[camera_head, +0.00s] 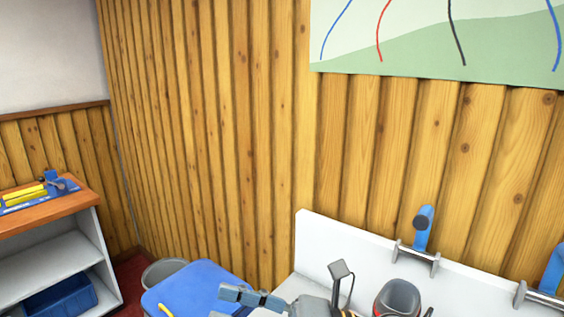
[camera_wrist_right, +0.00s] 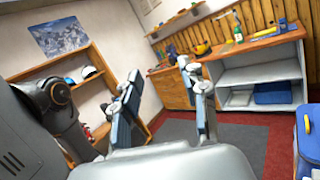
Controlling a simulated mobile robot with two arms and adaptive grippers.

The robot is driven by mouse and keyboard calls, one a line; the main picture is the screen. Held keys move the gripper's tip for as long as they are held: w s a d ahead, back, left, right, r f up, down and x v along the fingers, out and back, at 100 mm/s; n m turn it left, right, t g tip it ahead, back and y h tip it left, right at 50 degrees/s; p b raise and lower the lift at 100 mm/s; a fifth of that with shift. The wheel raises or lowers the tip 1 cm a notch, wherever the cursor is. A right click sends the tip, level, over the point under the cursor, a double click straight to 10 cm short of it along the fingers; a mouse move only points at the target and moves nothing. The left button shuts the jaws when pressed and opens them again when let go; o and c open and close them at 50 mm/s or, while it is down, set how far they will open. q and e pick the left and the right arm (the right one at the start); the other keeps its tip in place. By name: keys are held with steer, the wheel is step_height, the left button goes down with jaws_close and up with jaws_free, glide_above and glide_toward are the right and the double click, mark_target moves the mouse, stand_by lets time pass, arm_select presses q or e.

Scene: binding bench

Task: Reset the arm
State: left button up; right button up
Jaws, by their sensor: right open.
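My right gripper (camera_wrist_right: 160,78) is in the right wrist view, its two fingers spread apart with nothing between them. It points across the room toward the shelves. In the head view a blue-grey finger part (camera_head: 250,296) shows at the bottom edge, beside the blue surface, and looks like part of the same gripper. My left gripper is not in view.
A low shelf unit (camera_head: 52,262) with a wooden top stands at the left; it holds a blue bin (camera_head: 60,297). A blue-topped thing (camera_head: 195,285) and a grey bin (camera_head: 160,270) are at the bottom. A white bench back panel (camera_head: 325,240) stands at the right. Red floor is open.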

steer(key=w+d+f+m+t+h, duration=0.2)
steer(key=w+d+m+t+h, duration=0.4)
steer(key=m+t, duration=0.65)
steer(key=w+d+f+m+t+h, duration=0.2)
steer(key=w+d+m+t+h, duration=0.35)
steer(key=m, duration=1.25)
steer(key=s+d+f+m+g+h, duration=0.4)
steer(key=d+f+m+h, duration=0.65)
steer(key=f, duration=0.55)
steer(key=s+d+f+m+g+y, duration=0.1)
steer(key=s+d+f+m+g, duration=0.25)
steer(key=s+f+g, duration=0.55)
steer(key=s+d+f+m+g, duration=0.25)
steer(key=s+f+m, duration=0.35)
steer(key=s, duration=0.7)
step_height(320, 180, down, 26)
steer(key=a+r+n+g, duration=0.1)
steer(key=s+d+f+g, duration=0.1)
steer(key=s+d+f, duration=0.2)
steer(key=s+f, duration=1.4)
steer(key=shift+s+f, duration=0.4)
steer(key=shift+f, duration=0.1)
steer(key=shift+n+g, duration=0.25)
steer(key=shift+c, duration=0.2)
